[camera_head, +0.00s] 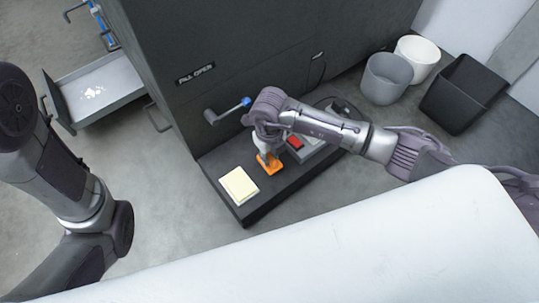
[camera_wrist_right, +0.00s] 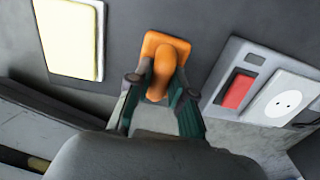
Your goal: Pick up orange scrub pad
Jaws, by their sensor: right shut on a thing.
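The orange scrub pad (camera_head: 275,167) has a flat base and a raised orange handle. It is on the dark ledge (camera_head: 246,215) at the foot of the dark cabinet. In the right wrist view, the pad (camera_wrist_right: 153,43) is between the fingers of my right gripper (camera_wrist_right: 155,88), which is shut on its handle. I cannot tell whether the pad is touching the ledge or just above it. In the head view the right gripper (camera_head: 264,154) points down over the pad and hides part of it. My left arm is at the left; its gripper is not in view.
A cream pad (camera_head: 239,185) lies left of the orange pad. A grey panel (camera_wrist_right: 237,60) with a red switch (camera_wrist_right: 238,91) and a white socket (camera_wrist_right: 288,98) is to the right. A blue-tipped lever (camera_head: 230,110) sticks out of the cabinet. Bins (camera_head: 387,79) stand at the back right.

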